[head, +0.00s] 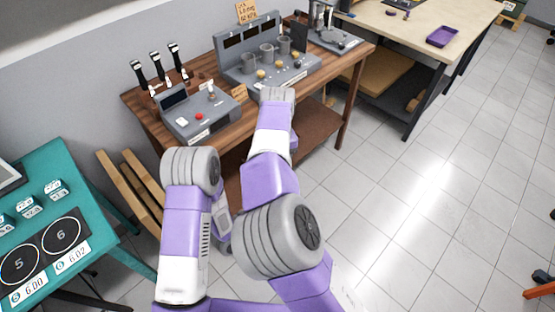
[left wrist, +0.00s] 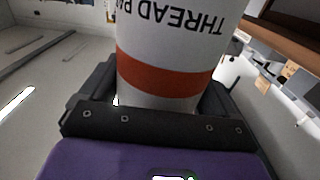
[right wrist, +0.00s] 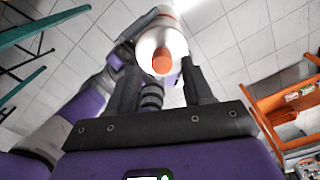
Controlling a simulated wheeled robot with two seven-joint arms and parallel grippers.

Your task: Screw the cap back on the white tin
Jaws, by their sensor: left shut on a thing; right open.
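The white tin (left wrist: 165,45) has an orange band and dark lettering, and stands between the fingers of my left gripper (left wrist: 163,95), which is shut on it. In the right wrist view the tin (right wrist: 160,38) points one end at the camera. A round orange-brown piece (right wrist: 162,61) shows on that end; I cannot tell whether it is the cap or a bare neck. My right gripper (right wrist: 160,75) is open, its fingers to either side of the tin's end in the picture, with no clear contact. Both grippers and the tin are hidden in the head view.
A wooden bench (head: 345,75) with grey equipment stands ahead. A teal table (head: 85,190) is at the left, and a pale workbench (head: 400,30) with a purple tray (head: 442,37) is at the back right.

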